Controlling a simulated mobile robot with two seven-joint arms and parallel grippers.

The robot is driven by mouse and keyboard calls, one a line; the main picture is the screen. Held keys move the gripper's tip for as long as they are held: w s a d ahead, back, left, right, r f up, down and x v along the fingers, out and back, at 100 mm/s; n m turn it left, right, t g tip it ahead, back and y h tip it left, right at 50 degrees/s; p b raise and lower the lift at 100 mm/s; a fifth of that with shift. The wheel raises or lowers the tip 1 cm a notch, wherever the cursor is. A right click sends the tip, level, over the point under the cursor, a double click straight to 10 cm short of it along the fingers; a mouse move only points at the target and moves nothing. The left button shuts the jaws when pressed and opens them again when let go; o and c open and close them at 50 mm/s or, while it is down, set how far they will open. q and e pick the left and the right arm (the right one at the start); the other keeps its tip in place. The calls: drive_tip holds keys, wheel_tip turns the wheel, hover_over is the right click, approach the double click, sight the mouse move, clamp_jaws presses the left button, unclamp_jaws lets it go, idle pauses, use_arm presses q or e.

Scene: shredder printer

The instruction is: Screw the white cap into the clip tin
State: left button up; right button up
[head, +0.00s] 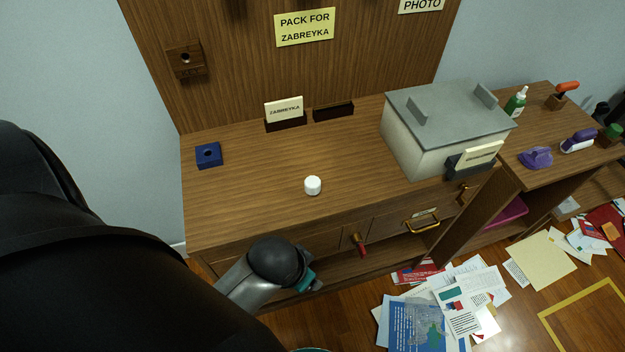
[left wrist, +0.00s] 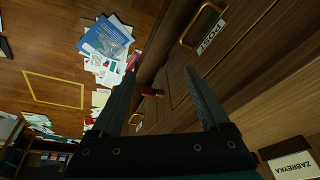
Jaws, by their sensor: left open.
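The white cap (head: 312,186) stands on the wooden desk top, near the middle, with nothing touching it. I cannot make out a thing that is clearly the clip tin. A small blue block (head: 208,155) with a dark round hole in its top sits on the left of the desk. My left arm comes in from the left, with its wrist in front of the desk's front edge. In the left wrist view my left gripper (left wrist: 160,73) has its fingers wide apart and empty, facing the drawer fronts. My right gripper is not in view.
A red-handled key (head: 361,245) sticks out of the desk front; it also shows in the left wrist view (left wrist: 150,91). A grey-lidded box (head: 447,125) stands at the desk's right. Card holders stand at the back. Papers (head: 440,310) litter the floor. Desk space around the cap is clear.

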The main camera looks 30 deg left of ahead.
use_arm(q)
drive_tip(key=w+r+t, duration=0.7)
drive_tip(key=w+r, duration=0.3)
drive_tip(key=r, duration=0.4)
drive_tip(key=w+r+t, duration=0.7)
drive_tip(key=w+r, duration=0.3)
drive_tip(key=r, duration=0.5)
drive_tip(key=w+d+r+m+t+h, duration=0.1)
drive_tip(key=d+r+m+t+h, duration=0.2)
drive_tip(key=d+r+m+h, duration=0.6)
drive_tip(key=s+d+r+m+g+h, duration=0.1)
drive_tip(key=s+d+m+g+h, duration=0.3)
drive_tip(key=d+m+g+h, duration=0.55)
drive_tip(key=m+g+y, duration=0.3)
drive_tip(key=g+y, duration=0.8)
drive_tip(key=y, duration=0.8)
hover_over(312, 181)
drive_tip(key=w, duration=0.1)
wheel_tip(312, 181, down, 18)
drive_tip(key=shift+h, duration=0.25)
wheel_tip(312, 181, down, 10)
drive_tip(key=shift+s+r+b, duration=0.1)
drive_tip(key=shift+r+b, duration=0.1)
drive_tip(key=shift+b, duration=0.7)
drive_tip(key=f, duration=0.3)
drive_tip(key=f+b, duration=0.1)
drive_tip(key=f, duration=0.1)
drive_tip(key=shift+s+f, duration=0.1)
drive_tip(key=shift+s, duration=0.25)
clamp_jaws()
